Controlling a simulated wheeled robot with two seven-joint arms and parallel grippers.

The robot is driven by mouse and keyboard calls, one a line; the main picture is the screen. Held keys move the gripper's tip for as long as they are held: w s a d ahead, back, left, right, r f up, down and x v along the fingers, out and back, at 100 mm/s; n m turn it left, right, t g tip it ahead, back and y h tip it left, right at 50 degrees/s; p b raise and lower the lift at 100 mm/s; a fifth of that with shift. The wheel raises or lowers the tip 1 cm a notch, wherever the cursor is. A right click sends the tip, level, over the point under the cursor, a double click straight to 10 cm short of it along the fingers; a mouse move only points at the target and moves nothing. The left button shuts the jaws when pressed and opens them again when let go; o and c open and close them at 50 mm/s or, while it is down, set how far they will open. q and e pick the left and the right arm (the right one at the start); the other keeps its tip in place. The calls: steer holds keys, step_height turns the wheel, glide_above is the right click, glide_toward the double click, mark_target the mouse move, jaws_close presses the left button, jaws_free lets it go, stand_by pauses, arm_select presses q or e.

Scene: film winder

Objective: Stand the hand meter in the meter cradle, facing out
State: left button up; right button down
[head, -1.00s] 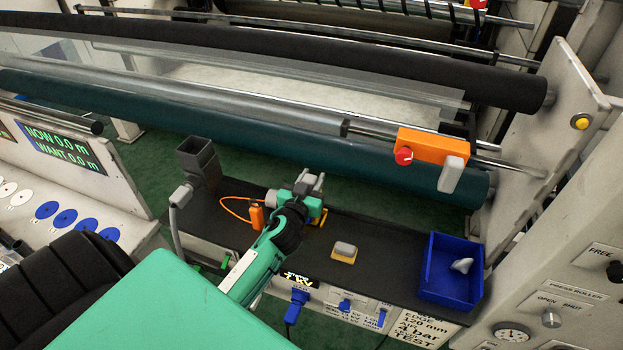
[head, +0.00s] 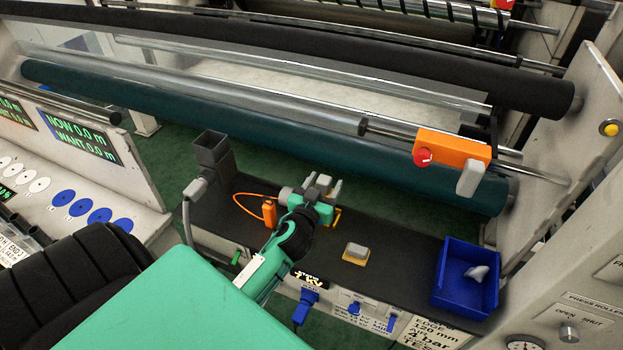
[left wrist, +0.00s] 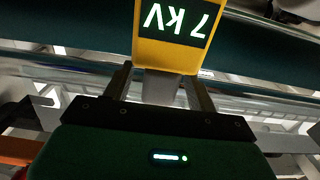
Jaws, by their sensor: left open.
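My left gripper (head: 325,190) is open over the back part of the dark bench. In the left wrist view the hand meter (left wrist: 150,48) is yellow, with a black face reading "7 kV", upside down in that picture. Its grey lower part (left wrist: 168,87) lies between my two open fingers (left wrist: 160,92), with a gap at least on the left side. In the head view the gripper mostly hides the meter; a small yellow part shows beside it. I cannot clearly make out the meter cradle. My right gripper is not in view.
A dark grey open-topped box (head: 211,150) stands at the bench's left end. An orange device (head: 269,211) with a cord is left of my gripper. A yellow-and-grey block (head: 356,253) and a blue tray (head: 446,285) are to the right. Rollers (head: 270,140) run behind.

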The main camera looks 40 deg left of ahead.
arm_select(q)
steer(key=b+v, duration=0.3)
steer(key=v, duration=0.9)
steer(key=shift+b, duration=0.3)
